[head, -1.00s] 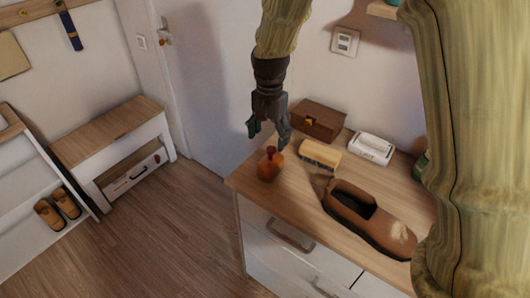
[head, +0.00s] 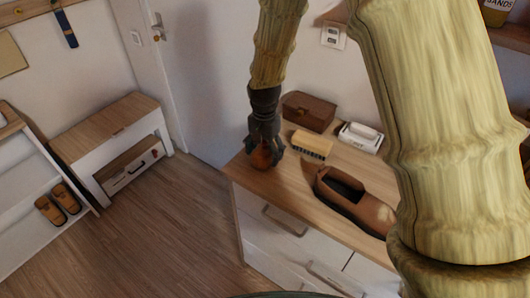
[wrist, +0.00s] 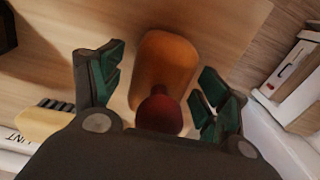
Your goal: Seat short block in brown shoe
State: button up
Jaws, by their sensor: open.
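An orange-brown block with a dark red knob, which looks like the short block, stands near the left end of the dresser top (head: 292,178). The block (head: 261,160) is partly hidden by my gripper in the head view. In the wrist view the block (wrist: 166,62) and its knob (wrist: 160,110) lie between my spread fingers. My gripper (head: 265,150) is open, pointing down over the block, with a finger on each side. Contact cannot be told. The brown shoe (head: 375,212) lies to the right on the dresser, its dark opening facing up and seemingly empty.
A brush (head: 312,144) with a pale wooden back lies behind the shoe. A brown box (head: 308,111) and a white box (head: 360,137) stand at the back by the wall. A low bench (head: 105,130) and slippers (head: 58,203) are far left.

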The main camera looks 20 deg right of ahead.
jog(key=shift+f, duration=0.45)
jog(key=shift+s+r, duration=0.1)
jog(key=c, duration=1.2)
jog(key=shift+o, duration=0.2)
